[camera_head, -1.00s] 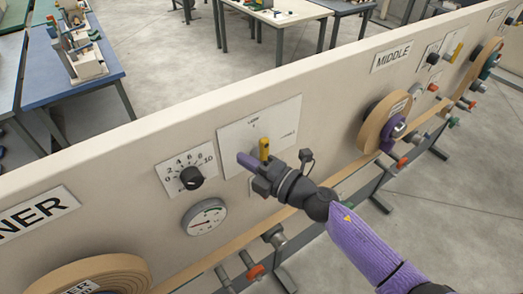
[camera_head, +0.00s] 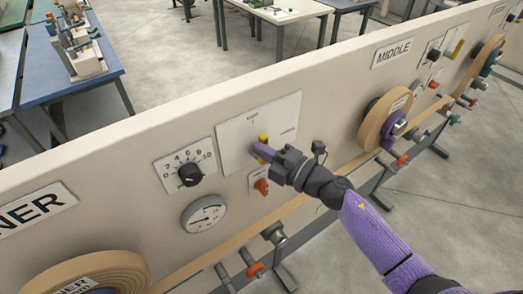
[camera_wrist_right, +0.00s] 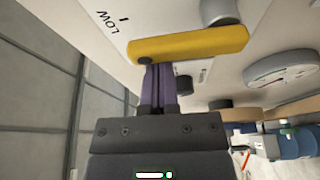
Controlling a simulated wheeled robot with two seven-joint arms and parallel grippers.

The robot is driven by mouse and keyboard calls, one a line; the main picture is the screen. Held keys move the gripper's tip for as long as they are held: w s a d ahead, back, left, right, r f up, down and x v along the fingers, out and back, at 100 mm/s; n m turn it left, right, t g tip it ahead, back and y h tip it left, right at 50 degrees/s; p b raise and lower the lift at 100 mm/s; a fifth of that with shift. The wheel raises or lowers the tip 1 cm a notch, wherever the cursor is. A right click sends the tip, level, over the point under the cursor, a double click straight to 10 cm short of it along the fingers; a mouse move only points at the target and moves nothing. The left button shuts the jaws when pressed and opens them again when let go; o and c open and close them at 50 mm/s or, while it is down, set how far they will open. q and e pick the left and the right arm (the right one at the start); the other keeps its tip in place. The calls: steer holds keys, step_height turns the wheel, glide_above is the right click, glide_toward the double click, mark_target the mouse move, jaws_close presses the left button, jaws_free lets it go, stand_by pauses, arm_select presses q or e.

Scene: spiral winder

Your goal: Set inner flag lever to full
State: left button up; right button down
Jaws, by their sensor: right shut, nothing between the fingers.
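The yellow flag lever (camera_head: 263,138) sits on a white plate (camera_head: 285,118) on the inner section's panel. My right gripper (camera_head: 258,151) reaches it from the right, its purple fingers shut and empty, covering most of the lever in the head view. In the right wrist view the yellow lever (camera_wrist_right: 195,43) lies across the picture just beyond the shut fingertips (camera_wrist_right: 158,68). The tips touch it or nearly so near its left end; I cannot tell which. The word LOW shows on the plate there. My left gripper is not in view.
A black dial (camera_head: 189,174) and a round gauge (camera_head: 203,213) are left of the lever. An orange-red switch (camera_head: 262,187) is just below my gripper. The tape roll (camera_head: 90,275) is at lower left, the middle roll (camera_head: 378,120) at right.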

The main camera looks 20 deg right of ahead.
steer(key=shift+w+d+m, duration=0.1)
steer(key=shift+d+m, duration=0.1)
steer(key=shift+m, duration=0.3)
steer(key=d+m, duration=0.1)
steer(key=m+t+b, duration=0.1)
steer(key=m, duration=0.1)
steer(key=shift+w+d+m, duration=0.3)
steer(key=shift+d, duration=0.05)
steer(key=shift+w+d+f+m+t+h+b, duration=0.25)
steer(key=shift+d+f+m+t+h+b, duration=0.55)
steer(key=shift+m, duration=2.05)
steer(key=shift+w+d+f+m+t+h+b, duration=0.3)
steer(key=shift+d+f+m+t+h+b, duration=0.5)
steer(key=shift+m, duration=2)
steer(key=shift+w+d+f+m+t+h+b, duration=0.3)
steer(key=shift+d+m+t+h, duration=0.55)
steer(key=shift+m, duration=2)
steer(key=shift+a+t+y, duration=0.25)
